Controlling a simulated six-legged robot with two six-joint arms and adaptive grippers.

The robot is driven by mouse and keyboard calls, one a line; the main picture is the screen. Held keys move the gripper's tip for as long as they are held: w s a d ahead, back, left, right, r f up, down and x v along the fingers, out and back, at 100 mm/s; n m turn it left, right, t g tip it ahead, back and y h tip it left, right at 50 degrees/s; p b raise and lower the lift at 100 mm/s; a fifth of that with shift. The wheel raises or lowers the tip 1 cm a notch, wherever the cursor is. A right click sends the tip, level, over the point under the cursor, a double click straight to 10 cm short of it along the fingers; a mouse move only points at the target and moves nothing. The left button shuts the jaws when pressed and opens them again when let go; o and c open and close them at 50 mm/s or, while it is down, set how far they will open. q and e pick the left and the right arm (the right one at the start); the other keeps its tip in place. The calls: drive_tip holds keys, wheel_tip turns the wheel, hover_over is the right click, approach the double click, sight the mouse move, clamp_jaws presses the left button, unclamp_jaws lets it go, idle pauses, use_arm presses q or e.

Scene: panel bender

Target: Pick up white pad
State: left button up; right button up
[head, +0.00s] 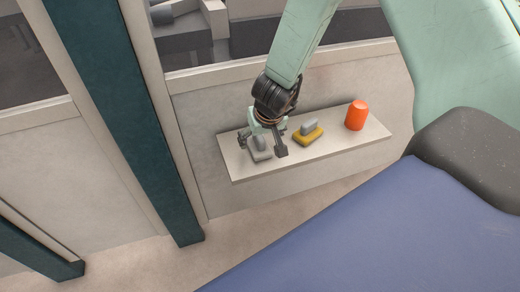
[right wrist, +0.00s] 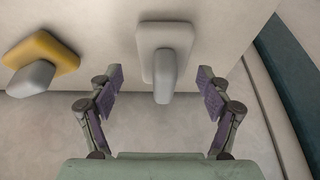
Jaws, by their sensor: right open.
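The white pad (right wrist: 165,40) is a pale grey-white block with a raised grey grip, lying on the shelf. In the right wrist view its grip reaches down between my open fingers. In the head view the pad (head: 259,152) is partly hidden behind my right gripper (head: 263,145). My right gripper, also in the right wrist view (right wrist: 160,95), is open and empty, with a finger on either side of the pad's grip and gaps on both sides. Whether the fingers are level with the grip in height I cannot tell. My left gripper is not in view.
A yellow pad with a grey grip (head: 308,134) lies beside the white pad on the shelf (head: 345,146); it also shows in the right wrist view (right wrist: 42,50). An orange cylinder (head: 357,115) stands at the shelf's right end. A dark teal post (head: 130,110) rises left of the shelf.

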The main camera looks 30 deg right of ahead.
drive_tip(key=shift+w+a+f, duration=0.1)
drive_tip(key=shift+f, duration=0.2)
drive_tip(key=shift+a+r, duration=0.15)
drive_tip(key=shift+a, duration=0.05)
drive_tip(key=shift+d, duration=0.2)
drive_tip(key=c, duration=0.3)
drive_tip(key=shift+a, duration=0.1)
drive_tip(key=c, duration=0.9)
